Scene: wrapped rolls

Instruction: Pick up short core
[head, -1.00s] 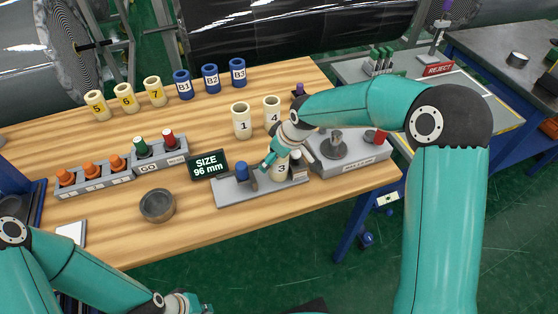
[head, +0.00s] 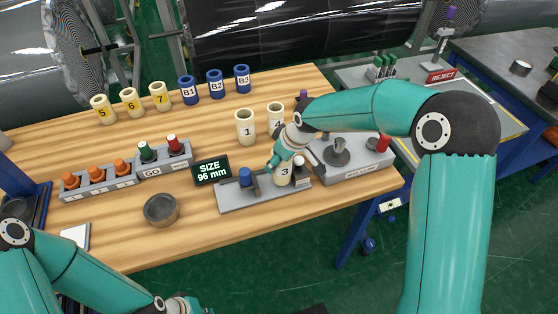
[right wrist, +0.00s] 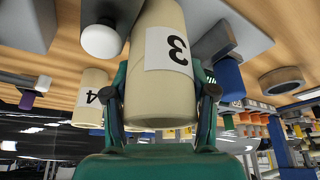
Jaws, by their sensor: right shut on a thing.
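A cream core marked 3 (head: 285,172) stands on the grey measuring fixture (head: 232,200), between a blue-capped part and a white-topped post. My right gripper (head: 281,160) is shut around it from above. In the right wrist view, core 3 (right wrist: 160,75) fills the space between the two fingers (right wrist: 161,110), its label upside down. Cores 1 (head: 246,128) and 4 (head: 276,115) stand just behind; core 4 also shows in the right wrist view (right wrist: 92,97). My left gripper (head: 185,304) is at the bottom edge, partly cut off, so its opening cannot be made out.
A display (head: 211,172) reads SIZE 96 mm. Cream cores 5, 6 and 7 (head: 160,96) and blue cores B1, B2 and B3 (head: 242,79) stand at the back. A grey bowl (head: 161,209), a peg rack (head: 98,182) and a grey machine (head: 350,165) flank the fixture.

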